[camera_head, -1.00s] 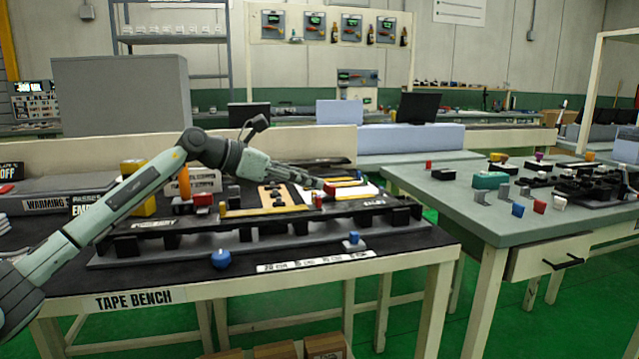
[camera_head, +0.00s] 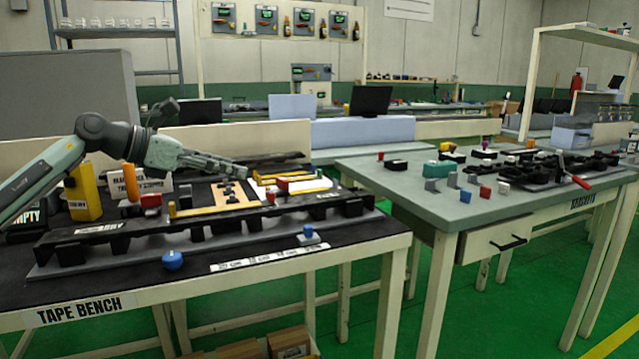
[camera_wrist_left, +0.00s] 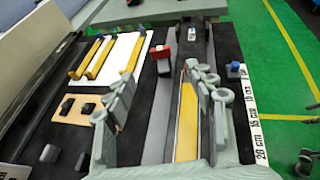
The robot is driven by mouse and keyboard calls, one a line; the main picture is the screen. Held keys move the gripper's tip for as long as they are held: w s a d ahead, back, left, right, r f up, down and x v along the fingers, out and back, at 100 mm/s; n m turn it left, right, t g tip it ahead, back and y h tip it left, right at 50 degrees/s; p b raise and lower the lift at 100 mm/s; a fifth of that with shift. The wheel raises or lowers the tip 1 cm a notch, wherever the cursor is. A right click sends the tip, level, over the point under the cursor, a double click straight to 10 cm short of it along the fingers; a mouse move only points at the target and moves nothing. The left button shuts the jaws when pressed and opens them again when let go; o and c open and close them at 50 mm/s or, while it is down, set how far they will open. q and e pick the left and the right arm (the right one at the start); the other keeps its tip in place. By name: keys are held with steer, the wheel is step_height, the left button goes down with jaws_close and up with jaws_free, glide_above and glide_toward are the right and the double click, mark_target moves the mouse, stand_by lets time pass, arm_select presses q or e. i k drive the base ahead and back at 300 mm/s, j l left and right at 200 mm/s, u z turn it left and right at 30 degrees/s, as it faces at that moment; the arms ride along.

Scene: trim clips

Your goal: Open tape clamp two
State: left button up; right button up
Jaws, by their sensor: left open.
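The long dark rail fixture (camera_head: 215,222) lies along the tape bench, with a yellow strip on it. A red clamp block (camera_head: 283,184) stands near the right part of the rail, with a smaller red piece (camera_head: 270,197) close by. A red block on the rail also shows in the left wrist view (camera_wrist_left: 162,53). Which part is tape clamp two, I cannot tell. My left gripper (camera_head: 243,171) is open and empty, above the rail and left of the red blocks. In the left wrist view its fingers (camera_wrist_left: 165,90) straddle the yellow strip (camera_wrist_left: 187,115).
A blue knob (camera_head: 173,260) and a small blue block (camera_head: 308,235) sit at the bench's front. A yellow box (camera_head: 82,192) and an orange cylinder (camera_head: 129,182) stand at the left. A second table (camera_head: 400,172) at the right holds several small parts. Green floor separates the two tables.

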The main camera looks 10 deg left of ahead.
mark_target(152, 202)
steer(key=k, duration=1)
